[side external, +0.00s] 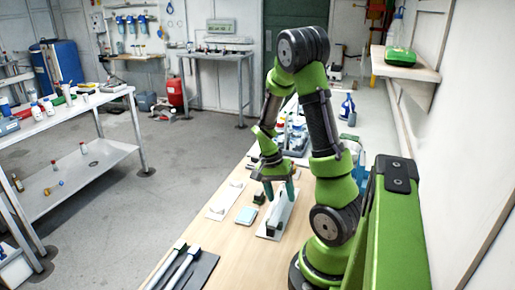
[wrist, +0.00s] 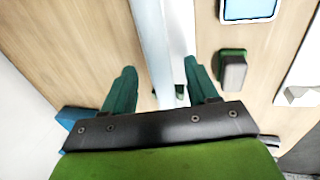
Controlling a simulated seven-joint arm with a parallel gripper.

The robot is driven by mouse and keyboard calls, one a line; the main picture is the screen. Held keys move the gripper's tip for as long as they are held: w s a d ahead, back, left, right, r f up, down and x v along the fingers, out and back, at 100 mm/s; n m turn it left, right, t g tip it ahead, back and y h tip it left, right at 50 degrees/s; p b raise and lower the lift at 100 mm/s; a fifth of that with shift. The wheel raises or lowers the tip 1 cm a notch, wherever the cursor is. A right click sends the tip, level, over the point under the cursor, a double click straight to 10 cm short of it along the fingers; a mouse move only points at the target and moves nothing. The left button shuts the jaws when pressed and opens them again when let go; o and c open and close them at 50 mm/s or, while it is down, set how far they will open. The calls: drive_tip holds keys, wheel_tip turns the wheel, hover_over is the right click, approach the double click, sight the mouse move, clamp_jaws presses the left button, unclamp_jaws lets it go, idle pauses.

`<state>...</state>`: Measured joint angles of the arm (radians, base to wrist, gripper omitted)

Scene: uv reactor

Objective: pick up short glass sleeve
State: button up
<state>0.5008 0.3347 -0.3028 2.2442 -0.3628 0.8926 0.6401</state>
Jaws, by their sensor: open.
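My gripper (side external: 280,188) is open, with its teal fingers pointing down over the wooden bench. In the wrist view its fingers (wrist: 159,68) stand apart on either side of a long pale strip (wrist: 153,35). That strip matches the white plate (side external: 270,235) with a raised pale body under my gripper in the side view. The short glass sleeve cannot be told apart clearly there. I cannot tell how high the fingertips are above the strip, and no grip on anything shows.
A blue-framed pad (wrist: 249,8) and a green block with a grey top (wrist: 232,72) lie right of the fingers in the wrist view. Another white plate (side external: 224,202) lies left of the pad. Two long rods (side external: 182,268) rest on a dark mat nearer the camera.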

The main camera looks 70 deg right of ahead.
drive_tip(key=shift+s+f, duration=0.2)
drive_tip(key=shift+f, duration=0.5)
clamp_jaws()
drive_tip(key=shift+r, duration=0.1)
